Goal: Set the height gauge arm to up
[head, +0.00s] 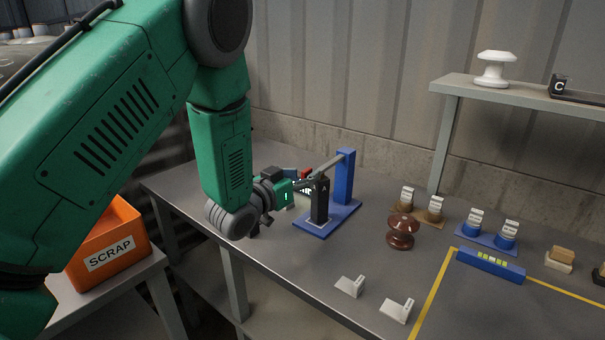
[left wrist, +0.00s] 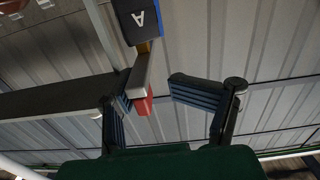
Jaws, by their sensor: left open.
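The height gauge has a blue base (head: 318,224), a tall blue post (head: 344,177) and a shorter black post (head: 320,203) marked A. Its grey arm (head: 332,168) slants down to the left in the head view, from the tall post's top towards my gripper. My left gripper (head: 304,187) is at the arm's outer end, open. In the left wrist view the fingers (left wrist: 147,84) are apart. The grey arm (left wrist: 139,72) lies close to the left finger, with a red piece (left wrist: 143,104) in the gap. Contact cannot be told. My right gripper is out of view.
A brown insulator (head: 402,232), white brackets (head: 350,286) and blue and tan holders stand right of the gauge. An orange SCRAP bin (head: 110,244) is at left. A raised shelf (head: 520,95) holds a white insulator (head: 495,68).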

